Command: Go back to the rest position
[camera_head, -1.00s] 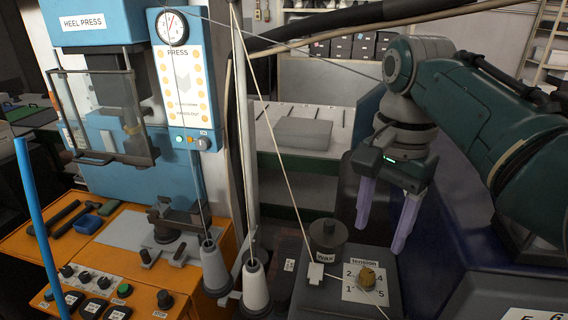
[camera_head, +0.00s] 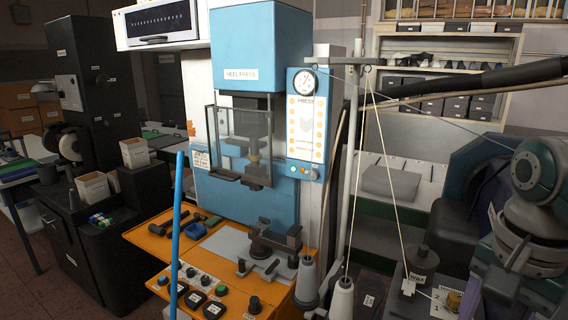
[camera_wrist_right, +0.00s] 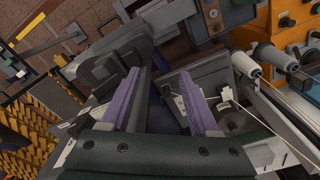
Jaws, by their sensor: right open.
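My right gripper (camera_wrist_right: 160,90) shows in the wrist view with its two purple fingers spread apart and nothing between them. In the head view my right arm (camera_head: 535,215) stands at the right edge, partly cut off by the frame, and its fingertips cannot be made out clearly. The dial knob (camera_head: 453,301) on its numbered plate lies left of the arm, in the lower right. My left gripper is in neither view.
The blue heel press (camera_head: 262,50) stands over an orange bench (camera_head: 150,240) with controls and tools. Two thread cones (camera_head: 307,283) (camera_head: 342,299) and taut threads stand between press and arm. A blue pole (camera_head: 175,235) rises in front. A black cabinet (camera_head: 95,255) stands left.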

